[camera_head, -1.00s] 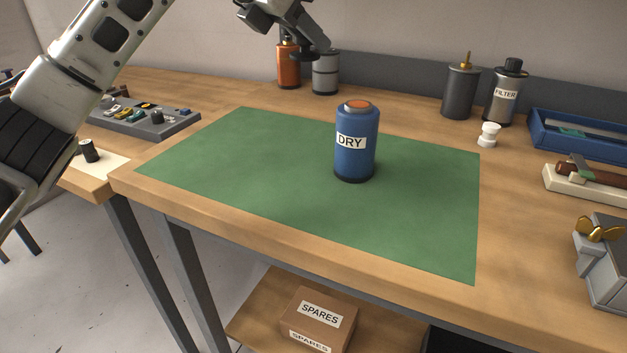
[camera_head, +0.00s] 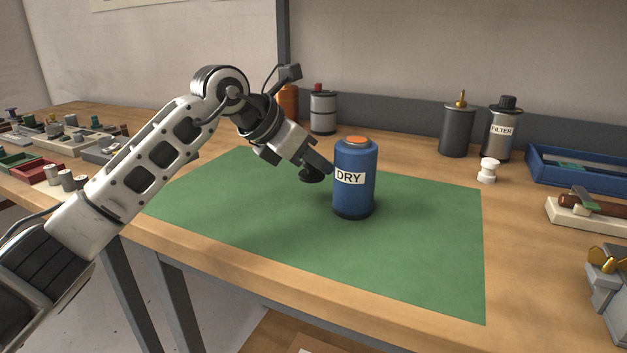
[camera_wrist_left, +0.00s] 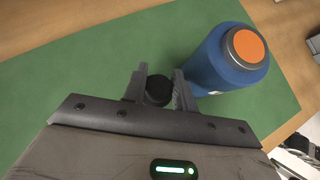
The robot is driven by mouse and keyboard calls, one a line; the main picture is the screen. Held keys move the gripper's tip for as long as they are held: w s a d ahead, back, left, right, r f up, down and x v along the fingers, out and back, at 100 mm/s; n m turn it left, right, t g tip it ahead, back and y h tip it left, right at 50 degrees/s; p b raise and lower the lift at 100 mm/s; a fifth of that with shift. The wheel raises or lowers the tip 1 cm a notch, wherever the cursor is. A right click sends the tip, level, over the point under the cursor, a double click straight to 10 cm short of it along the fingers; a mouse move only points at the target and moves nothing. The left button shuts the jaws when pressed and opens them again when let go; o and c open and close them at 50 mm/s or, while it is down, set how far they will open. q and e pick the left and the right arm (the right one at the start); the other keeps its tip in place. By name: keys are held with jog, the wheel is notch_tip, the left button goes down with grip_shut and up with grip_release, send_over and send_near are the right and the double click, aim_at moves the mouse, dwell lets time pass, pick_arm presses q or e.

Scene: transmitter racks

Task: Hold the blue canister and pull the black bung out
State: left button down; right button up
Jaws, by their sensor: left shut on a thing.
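The blue canister (camera_head: 354,192), labelled DRY, stands upright on the green mat (camera_head: 420,250). Its top shows an orange disc inside a grey collar; no bung sits there. My left gripper (camera_head: 318,171) is just left of the canister, tilted downward, a little above the mat. In the left wrist view its fingers (camera_wrist_left: 159,86) are shut on a round black piece, the black bung (camera_wrist_left: 158,92). The bung also shows under the fingertips in the head view (camera_head: 311,175). The canister (camera_wrist_left: 226,60) is close beside the right-hand finger; I cannot tell whether they touch. My right gripper is not in view.
A grey-banded canister (camera_head: 322,112), a dark canister (camera_head: 457,132) and a FILTER canister (camera_head: 499,133) stand at the back. A white spool (camera_head: 487,170) and a blue tray (camera_head: 580,170) are at right. The mat's front and right are clear.

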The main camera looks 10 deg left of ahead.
aim_at(306, 175)
pick_arm(q)
notch_tip(306, 175, down, 4)
jog(key=shift+r, duration=0.1)
jog(key=shift+f, duration=0.2)
jog(key=c, duration=1.4)
grip_release()
